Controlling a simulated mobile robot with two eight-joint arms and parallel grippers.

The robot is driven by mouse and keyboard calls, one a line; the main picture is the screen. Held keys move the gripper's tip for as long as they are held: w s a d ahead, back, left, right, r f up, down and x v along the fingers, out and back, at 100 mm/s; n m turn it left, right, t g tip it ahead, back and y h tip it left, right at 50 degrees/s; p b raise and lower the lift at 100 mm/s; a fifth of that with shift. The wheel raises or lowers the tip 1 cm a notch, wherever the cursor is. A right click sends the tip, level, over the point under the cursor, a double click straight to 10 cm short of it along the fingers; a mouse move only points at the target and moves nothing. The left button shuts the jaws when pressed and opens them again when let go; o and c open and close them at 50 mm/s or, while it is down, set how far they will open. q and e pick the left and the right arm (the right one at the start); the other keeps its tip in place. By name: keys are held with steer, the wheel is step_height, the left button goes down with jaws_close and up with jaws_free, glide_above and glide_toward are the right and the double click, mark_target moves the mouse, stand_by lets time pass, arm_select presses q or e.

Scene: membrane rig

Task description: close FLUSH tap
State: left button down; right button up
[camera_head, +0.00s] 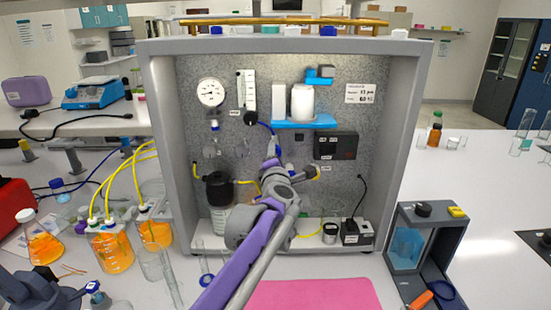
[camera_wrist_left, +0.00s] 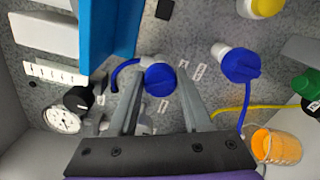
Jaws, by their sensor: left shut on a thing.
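My left gripper (camera_head: 272,163) reaches into the rig in front of the panel, below the blue shelf. In the left wrist view its two fingers (camera_wrist_left: 160,78) are on either side of a blue tap handle (camera_wrist_left: 159,77), shut on it. A second blue tap (camera_wrist_left: 240,63) is to the right, clear of the fingers. Small labels are by the taps, but I cannot read which is FLUSH. In the head view my arm and gripper hide the held tap. My right gripper is not in view.
The grey rig frame (camera_head: 161,150) surrounds the panel. The gauge (camera_head: 211,92) and blue shelf (camera_head: 304,123) are above the gripper. A black-capped container (camera_head: 218,188) is left of my arm, and flasks of orange liquid (camera_head: 110,250) stand outside. A pink mat (camera_head: 315,294) lies in front.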

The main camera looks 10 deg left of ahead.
arm_select(q)
steer(key=m+b, duration=0.1)
steer(key=m, duration=0.5)
steer(key=shift+f+b, duration=0.1)
steer(key=shift+b, duration=0.2)
stand_by(0.4)
steer(key=shift+c, duration=1.7)
jaws_free()
steer(key=shift+m, duration=0.3)
steer(key=s+d+b, duration=0.1)
steer(key=s+d, duration=0.1)
steer(key=s, duration=0.8)
steer(key=shift+s, duration=0.3)
